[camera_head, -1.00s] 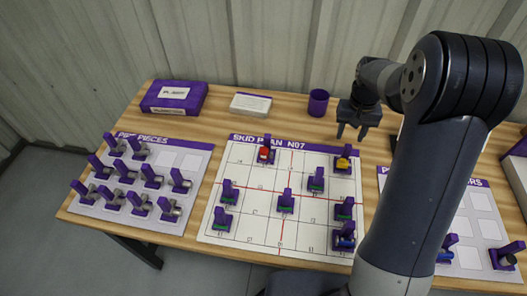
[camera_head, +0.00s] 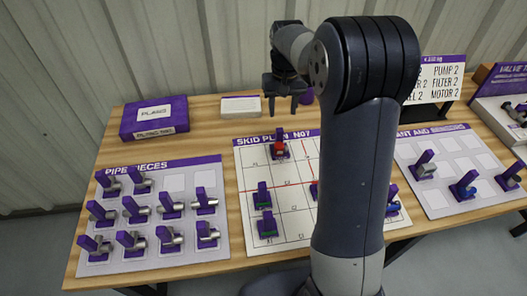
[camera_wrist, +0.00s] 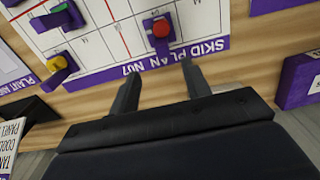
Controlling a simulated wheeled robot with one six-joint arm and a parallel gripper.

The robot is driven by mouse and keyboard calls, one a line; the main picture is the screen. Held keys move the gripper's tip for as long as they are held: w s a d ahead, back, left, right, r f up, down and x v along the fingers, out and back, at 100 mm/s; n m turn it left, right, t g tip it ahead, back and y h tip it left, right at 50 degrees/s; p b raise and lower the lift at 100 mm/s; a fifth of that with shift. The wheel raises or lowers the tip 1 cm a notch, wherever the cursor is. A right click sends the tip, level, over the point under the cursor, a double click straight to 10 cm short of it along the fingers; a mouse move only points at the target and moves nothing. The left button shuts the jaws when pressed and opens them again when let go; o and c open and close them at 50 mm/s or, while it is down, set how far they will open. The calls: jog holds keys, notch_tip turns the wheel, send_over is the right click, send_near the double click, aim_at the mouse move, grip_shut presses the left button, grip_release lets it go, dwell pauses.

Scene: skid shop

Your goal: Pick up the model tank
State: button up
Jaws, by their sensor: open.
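No piece is labelled as the tank, and I cannot tell which one it is. A red-topped piece with a purple upright tab (camera_head: 279,149) stands on the skid plan board (camera_head: 249,228); it also shows in the wrist view (camera_wrist: 159,27). A yellow-topped piece (camera_wrist: 57,62) stands on the board in the wrist view and is hidden behind my arm in the head view. My gripper (camera_head: 284,109) is open and empty, raised near the board's back edge. In the wrist view its fingers (camera_wrist: 160,72) point toward the board's titled edge, apart from the red piece.
The pipe pieces board (camera_head: 140,202) at left holds several purple-tabbed pieces. A third board (camera_head: 440,199) at right holds a few more. A purple box (camera_head: 155,118), a small white-topped box (camera_head: 240,106) and a purple cup (camera_head: 307,97) stand at the back. A sign (camera_head: 440,75) stands at right.

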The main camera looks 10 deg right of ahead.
send_over(280, 131)
jog(key=f, duration=0.4)
jog(key=shift+d, duration=0.25)
jog(key=f, duration=0.4)
jog(key=f+p, duration=0.1)
jog(key=f, duration=0.1)
jog(key=shift+w+a+f, duration=0.1)
jog(key=shift+a+f, duration=0.15)
grip_shut()
